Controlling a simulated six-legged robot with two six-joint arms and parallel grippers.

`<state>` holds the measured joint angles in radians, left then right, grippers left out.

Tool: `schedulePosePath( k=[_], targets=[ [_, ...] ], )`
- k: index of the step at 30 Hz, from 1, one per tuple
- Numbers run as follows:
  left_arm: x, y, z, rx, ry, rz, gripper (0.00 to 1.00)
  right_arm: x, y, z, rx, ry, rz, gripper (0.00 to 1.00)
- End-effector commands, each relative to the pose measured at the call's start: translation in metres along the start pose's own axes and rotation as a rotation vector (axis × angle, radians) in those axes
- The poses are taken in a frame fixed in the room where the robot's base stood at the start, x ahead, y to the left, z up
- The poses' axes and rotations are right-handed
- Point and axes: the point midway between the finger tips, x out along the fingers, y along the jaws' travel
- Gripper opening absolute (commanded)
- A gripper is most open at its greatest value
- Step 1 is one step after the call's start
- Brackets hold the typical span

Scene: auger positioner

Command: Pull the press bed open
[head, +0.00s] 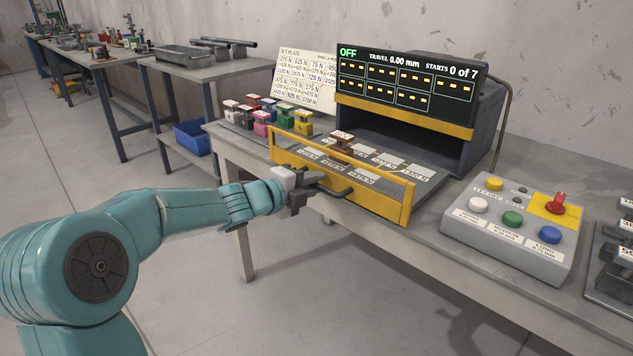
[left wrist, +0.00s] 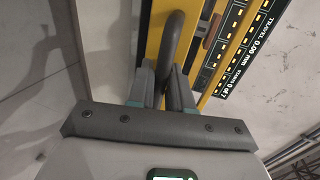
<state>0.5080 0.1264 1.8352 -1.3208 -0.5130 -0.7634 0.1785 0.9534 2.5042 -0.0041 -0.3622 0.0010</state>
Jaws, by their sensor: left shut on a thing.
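The press (head: 470,128) is a dark box with a yellow-trimmed display reading OFF, travel 0.00 mm, starts 0 of 7. Its bed (head: 425,172) is out in front of the dark opening, with a yellow front frame (head: 405,201) and several labelled plates. A brown block (head: 341,141) sits on the bed. A dark bar handle (head: 338,190) is on the bed's front; it also shows in the left wrist view (left wrist: 174,42). My left gripper (head: 312,186) is shut on this handle, with its fingers on either side of it in the left wrist view (left wrist: 166,88). My right gripper is not in view.
Several coloured blocks (head: 262,116) stand left of the bed, before a printed sheet (head: 302,75). A control box (head: 515,225) with buttons and a red switch stands at right. Dark weights (head: 612,262) sit at the right edge. Floor is clear before the bench.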

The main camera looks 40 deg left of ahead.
Motion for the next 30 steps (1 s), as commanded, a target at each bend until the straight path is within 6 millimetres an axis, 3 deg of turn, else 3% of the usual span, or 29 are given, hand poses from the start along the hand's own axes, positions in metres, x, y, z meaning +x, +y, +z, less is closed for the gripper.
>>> schedulePosePath(
  k=[13, 14, 15, 25, 30],
  targets=[
    [-0.004, 0.001, 0.0, -0.001, -0.001, 0.001, 0.0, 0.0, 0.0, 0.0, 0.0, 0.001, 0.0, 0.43],
    [-0.005, 0.001, 0.0, -0.001, -0.001, 0.001, 0.26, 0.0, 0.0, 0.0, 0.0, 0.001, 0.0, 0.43],
    [-0.005, 0.001, 0.0, -0.001, -0.001, 0.0, 0.35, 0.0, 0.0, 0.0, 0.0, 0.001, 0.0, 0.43],
    [-0.009, 0.0, 0.0, 0.0, -0.001, -0.001, 0.35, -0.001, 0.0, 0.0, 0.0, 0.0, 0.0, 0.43],
    [-0.034, -0.002, 0.001, 0.0, -0.004, -0.001, 0.35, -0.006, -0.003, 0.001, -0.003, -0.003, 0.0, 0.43]
  ],
)
